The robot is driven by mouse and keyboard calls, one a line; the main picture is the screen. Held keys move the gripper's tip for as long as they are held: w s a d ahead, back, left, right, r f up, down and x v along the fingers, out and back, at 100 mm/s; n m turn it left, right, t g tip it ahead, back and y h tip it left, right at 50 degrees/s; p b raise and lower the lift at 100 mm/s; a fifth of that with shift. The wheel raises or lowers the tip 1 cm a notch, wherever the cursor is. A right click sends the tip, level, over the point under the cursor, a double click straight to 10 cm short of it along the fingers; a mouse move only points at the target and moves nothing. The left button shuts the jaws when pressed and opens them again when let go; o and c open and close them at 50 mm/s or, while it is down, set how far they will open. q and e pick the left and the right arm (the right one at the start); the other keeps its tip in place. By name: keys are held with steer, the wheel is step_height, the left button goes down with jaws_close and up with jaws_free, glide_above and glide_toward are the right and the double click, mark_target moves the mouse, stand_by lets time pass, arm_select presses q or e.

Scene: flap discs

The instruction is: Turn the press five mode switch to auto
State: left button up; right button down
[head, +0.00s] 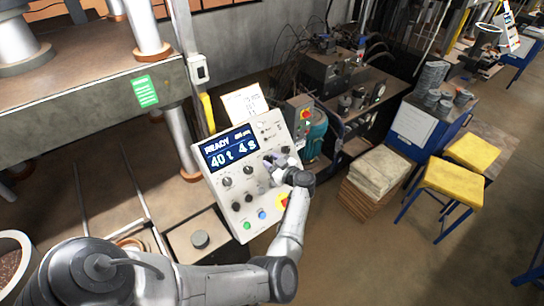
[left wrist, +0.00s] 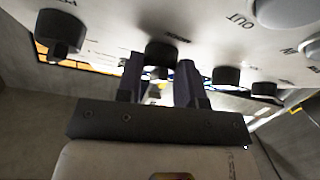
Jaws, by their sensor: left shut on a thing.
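The press control panel (head: 222,195) is a pale tilted box with a blue screen (head: 231,149) reading READY, 40 t and 4 s. My left gripper (head: 272,163) is at the panel's right side, to the right of the screen. In the left wrist view its two dark fingers (left wrist: 160,82) are shut on a black knob (left wrist: 163,52) on the panel face. The knob's label is too blurred to read, and its pointer setting is hidden. In the head view the gripper hides this knob. My right gripper is not in view.
Black knobs (head: 227,181), a green button (head: 247,226), a blue button (head: 262,215) and a red-and-yellow stop button (head: 283,201) lie close to my left arm. A second knob (left wrist: 226,77) is beside the fingers. A stack of boards (head: 375,182) and yellow stools (head: 454,187) stand right.

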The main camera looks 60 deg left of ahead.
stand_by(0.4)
arm_select(q)
steer(key=o, duration=0.6)
steer(key=shift+o, duration=0.2)
steer(key=v, duration=1.2)
steer(key=shift+p, duration=0.35)
